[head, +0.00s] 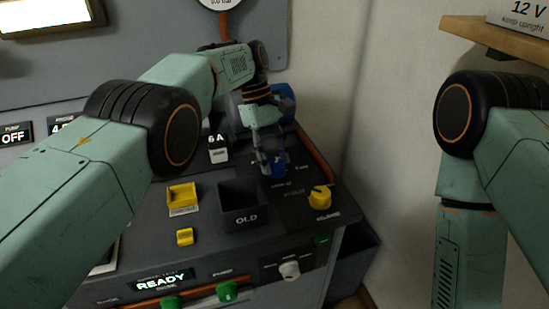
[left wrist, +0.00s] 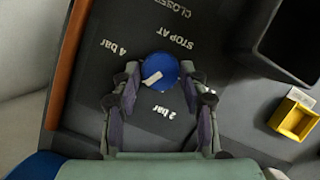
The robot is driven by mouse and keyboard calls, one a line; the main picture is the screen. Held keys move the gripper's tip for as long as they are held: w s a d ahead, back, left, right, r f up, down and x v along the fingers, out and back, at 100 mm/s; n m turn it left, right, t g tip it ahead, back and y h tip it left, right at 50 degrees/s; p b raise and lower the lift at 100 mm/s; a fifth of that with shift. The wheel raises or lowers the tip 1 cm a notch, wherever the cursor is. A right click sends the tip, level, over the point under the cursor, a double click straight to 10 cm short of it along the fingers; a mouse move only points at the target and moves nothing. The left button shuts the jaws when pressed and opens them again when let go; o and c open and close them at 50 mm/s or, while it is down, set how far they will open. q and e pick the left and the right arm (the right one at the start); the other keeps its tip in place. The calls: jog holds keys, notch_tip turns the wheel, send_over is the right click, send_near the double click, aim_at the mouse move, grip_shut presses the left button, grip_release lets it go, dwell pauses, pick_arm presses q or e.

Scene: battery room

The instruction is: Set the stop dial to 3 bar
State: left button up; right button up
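The stop dial (left wrist: 163,66) is a round blue knob with a white pointer mark. It also shows in the head view (head: 278,169) on the sloping dark panel. In the left wrist view its mark points to the lower left, between the printed "4 bar" and "2 bar". No "3 bar" print is visible there. My left gripper (left wrist: 160,72) has one finger at each side of the dial, with the fingers apart and narrow gaps seeming to remain. In the head view the left gripper (head: 266,160) reaches down to the dial. My right gripper is out of view.
An open dark bin marked "OLD" (head: 243,222) stands left of the dial. A yellow tray (head: 182,197) and a yellow knob (head: 320,197) are also on the panel. A blue part (head: 285,103) is behind my left gripper. A wooden shelf (head: 500,38) is at upper right.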

pick_arm(q)
jog(key=shift+o, duration=1.4)
jog(key=shift+s+f, duration=0.1)
jog(key=shift+f, duration=0.05)
